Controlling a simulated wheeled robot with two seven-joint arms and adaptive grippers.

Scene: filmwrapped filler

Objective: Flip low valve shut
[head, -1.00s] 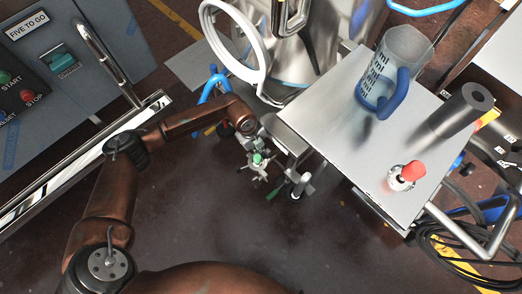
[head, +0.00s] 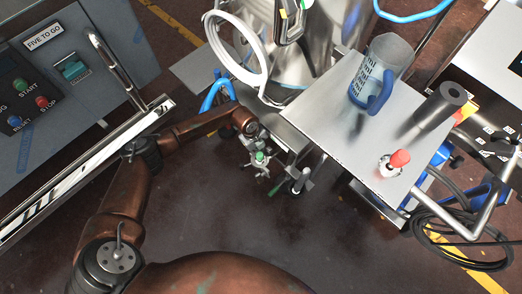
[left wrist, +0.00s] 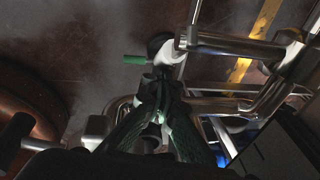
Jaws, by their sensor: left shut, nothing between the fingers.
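The low valve (head: 297,184) hangs below the left edge of the steel table; its pale pipe end points down and a green lever (head: 274,190) sticks out to the left. The left wrist view shows the green lever (left wrist: 135,58) beside the white pipe end (left wrist: 170,50), just beyond the fingertips. My left gripper (head: 262,172) is beside the valve, on its left. Its dark green fingers (left wrist: 161,86) are shut with nothing between them. Whether a fingertip touches the lever cannot be told. My right gripper is not in view.
The steel table (head: 345,135) carries a blue-handled jug (head: 375,75), a dark cylinder (head: 440,108) and a red-topped knob (head: 397,161). A grey control console (head: 75,75) stands at left, a steel vessel (head: 325,35) behind. Cables (head: 460,245) lie at right. The floor below the valve is clear.

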